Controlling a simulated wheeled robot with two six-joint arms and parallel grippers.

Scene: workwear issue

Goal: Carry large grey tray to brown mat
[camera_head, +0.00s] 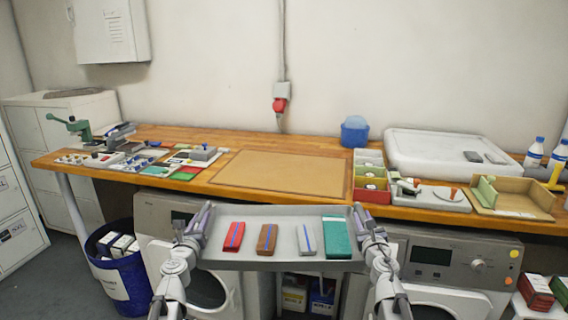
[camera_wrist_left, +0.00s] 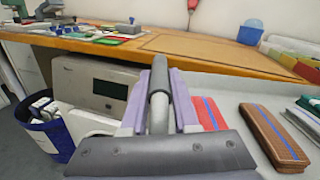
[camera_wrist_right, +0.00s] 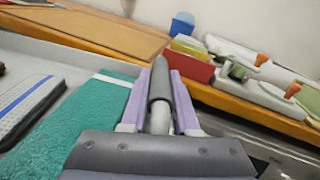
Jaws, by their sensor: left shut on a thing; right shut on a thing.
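The large grey tray (camera_head: 270,212) is held level in front of the wooden table, below and on the near side of the table edge. It carries a red bundle (camera_head: 232,237), a brown bundle (camera_head: 267,239), a grey bundle (camera_head: 306,239) and a green folded piece (camera_head: 337,238). My left gripper (camera_head: 203,212) is shut on the tray's left side. My right gripper (camera_head: 362,213) is shut on its right side. The brown mat (camera_head: 280,172) lies flat and bare on the middle of the table, beyond the tray; it also shows in the left wrist view (camera_wrist_left: 195,48).
On the table (camera_head: 325,142), small items and cards (camera_head: 180,160) lie left of the mat. Red and green boxes (camera_head: 371,180) stand close at its right, with a white tray (camera_head: 440,150) beyond. A blue bin (camera_head: 120,275) and washing machines (camera_head: 445,262) stand below.

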